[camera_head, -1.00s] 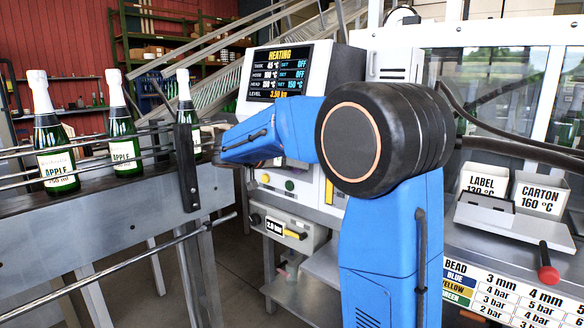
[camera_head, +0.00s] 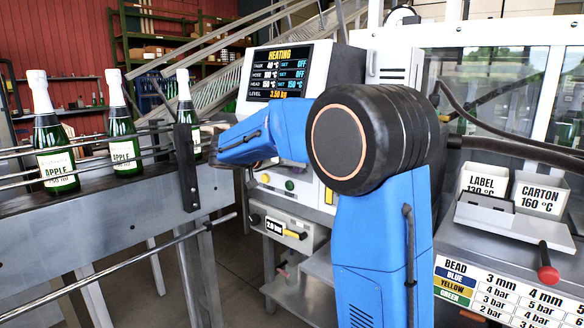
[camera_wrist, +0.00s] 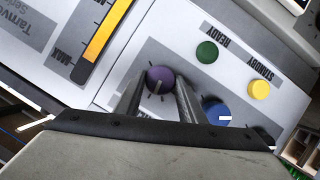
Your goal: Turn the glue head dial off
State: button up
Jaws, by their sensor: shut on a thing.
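In the wrist view my gripper (camera_wrist: 158,90) is shut on a round purple dial (camera_wrist: 160,75) on the glue unit's light panel, one finger on each side. A small pale pointer mark shows on the dial, with dark ticks around it. A blue dial (camera_wrist: 214,110) with a white pointer sits just right of my right finger. The dials' labels are hidden or unreadable. In the head view the glue unit's screen (camera_head: 281,73) reads HEATING. Its tank and hose rows show SET OFF, and its head row shows SET 150 °C. My arm hides the gripper and dials there.
A green READY lamp (camera_wrist: 207,52) and a yellow STANDBY lamp (camera_wrist: 259,89) are near the dials. A yellow level gauge (camera_wrist: 106,30) is at upper left. Left in the head view, green bottles (camera_head: 126,140) stand on a railed conveyor (camera_head: 90,222), close to my forearm.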

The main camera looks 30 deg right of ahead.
jog(key=n+g+h, duration=0.1)
jog(key=n, duration=0.2)
jog(key=n+g+h, duration=0.1)
jog(key=n, duration=0.2)
jog(key=f+n+g+h, duration=0.1)
jog(key=n+h, duration=0.1)
jog(key=n, duration=0.2)
jog(key=shift+w+a, duration=0.15)
jog(key=shift+w, duration=0.15)
jog(key=n+h, duration=0.1)
jog(key=n, duration=0.3)
jog(key=shift+f+h, duration=0.15)
jog(key=shift+h, duration=0.25)
jog(key=n+t, duration=0.1)
jog(key=n, duration=0.2)
jog(key=n+t+h, duration=0.1)
jog(key=n, duration=0.1)
jog(key=shift+s+f+n, duration=0.15)
jog(key=shift+n, duration=0.25)
jog(key=shift+n+h, duration=0.3)
jog(key=o, duration=1)
jog(key=shift+o, duration=0.2)
jog(key=v, duration=1.7)
jog(key=shift+a, duration=0.15)
